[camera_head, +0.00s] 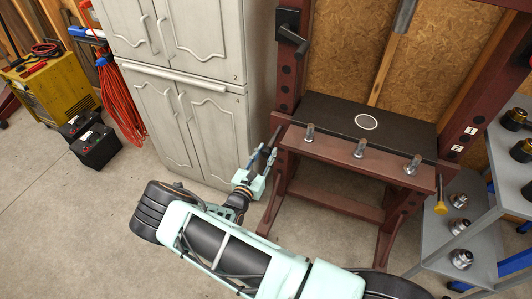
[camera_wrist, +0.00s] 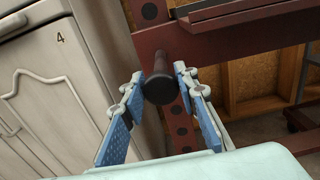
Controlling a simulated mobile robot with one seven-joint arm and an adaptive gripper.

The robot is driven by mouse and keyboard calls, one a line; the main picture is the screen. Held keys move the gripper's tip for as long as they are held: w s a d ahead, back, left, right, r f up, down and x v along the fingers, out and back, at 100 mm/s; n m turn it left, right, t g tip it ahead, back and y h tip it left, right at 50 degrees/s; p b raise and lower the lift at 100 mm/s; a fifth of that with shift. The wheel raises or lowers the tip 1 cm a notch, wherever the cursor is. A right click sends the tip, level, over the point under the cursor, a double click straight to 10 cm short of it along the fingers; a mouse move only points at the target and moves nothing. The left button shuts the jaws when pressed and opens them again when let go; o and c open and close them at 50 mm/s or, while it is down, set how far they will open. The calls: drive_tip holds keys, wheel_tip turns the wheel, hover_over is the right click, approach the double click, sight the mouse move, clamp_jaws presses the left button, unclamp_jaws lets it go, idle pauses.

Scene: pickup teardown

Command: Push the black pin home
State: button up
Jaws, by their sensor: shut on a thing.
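The black pin (camera_wrist: 158,88) shows in the wrist view with its round end toward the camera. Its shaft runs away toward the dark red post of the press frame (camera_wrist: 176,42). My gripper (camera_wrist: 165,90) has a blue-padded finger on each side of the pin and is shut on it. The far end of the pin is hard to see, so I cannot tell how deep it sits in the post. In the head view my gripper (camera_head: 264,158) is beside the left leg of the press frame (camera_head: 283,150), below its bed. The pin is not clear there.
A white cabinet (camera_head: 200,95) stands close on the left of my gripper. The press bed (camera_head: 330,120) and front beam (camera_head: 345,152) are above and right. A grey shelf cart (camera_head: 470,215) stands at the right.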

sight(281, 127)
clamp_jaws()
drive_tip(key=shift+w+d, duration=0.1)
drive_tip(key=shift+w, duration=0.25)
drive_tip(key=b+x, duration=0.3)
drive_tip(key=x, duration=0.5)
drive_tip(key=shift+w+f, duration=0.15)
drive_tip(key=shift+w, duration=0.05)
drive_tip(key=shift+w+d+r, duration=0.1)
drive_tip(key=shift+w+r, duration=0.05)
drive_tip(key=shift+r, duration=0.1)
drive_tip(key=o, duration=1.1)
unclamp_jaws()
drive_tip(key=shift+w+f, duration=0.1)
drive_tip(key=shift+f, duration=0.05)
